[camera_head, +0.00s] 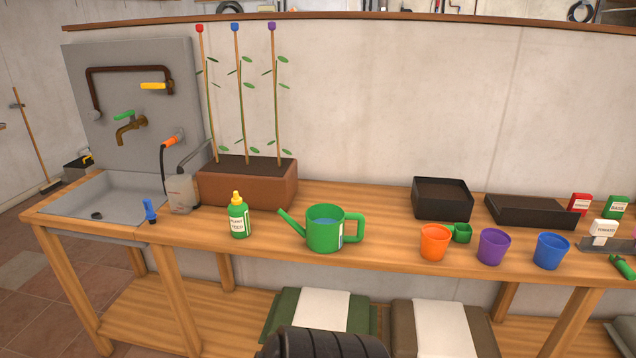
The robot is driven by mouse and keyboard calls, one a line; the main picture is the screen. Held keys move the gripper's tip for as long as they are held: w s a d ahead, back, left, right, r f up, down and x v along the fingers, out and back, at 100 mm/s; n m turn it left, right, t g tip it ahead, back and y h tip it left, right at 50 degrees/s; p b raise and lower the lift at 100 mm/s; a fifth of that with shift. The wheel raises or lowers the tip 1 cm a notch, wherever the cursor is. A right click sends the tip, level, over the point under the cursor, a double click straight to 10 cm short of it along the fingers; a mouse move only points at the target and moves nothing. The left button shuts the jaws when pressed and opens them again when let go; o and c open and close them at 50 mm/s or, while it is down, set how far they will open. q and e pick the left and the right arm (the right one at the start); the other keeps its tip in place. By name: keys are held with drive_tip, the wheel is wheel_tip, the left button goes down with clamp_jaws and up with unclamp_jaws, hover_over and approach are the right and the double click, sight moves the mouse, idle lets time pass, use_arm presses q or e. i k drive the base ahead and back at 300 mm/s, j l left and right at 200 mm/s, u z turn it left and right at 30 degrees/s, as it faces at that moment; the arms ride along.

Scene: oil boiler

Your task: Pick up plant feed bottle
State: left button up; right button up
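The plant feed bottle (239,219) stands upright on the wooden bench (380,212). It is green with a yellow cap and a white label that reads plant feed. It stands in front of the brown planter, left of the green watering can (325,230), with a gap between them. Its front and cap show clearly. Neither of my grippers is in view, and nothing touches the bottle.
Left of the bottle are a blue nozzle (150,211), a translucent container (182,192) and the sink (112,196). The planter (247,186) holds three tall stakes. Orange (435,243), purple (493,247) and blue (551,252) cups stand to the right.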

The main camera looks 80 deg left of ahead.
sight(237, 209)
drive_tip(key=u, duration=3.6)
drive_tip(key=i, duration=0.1)
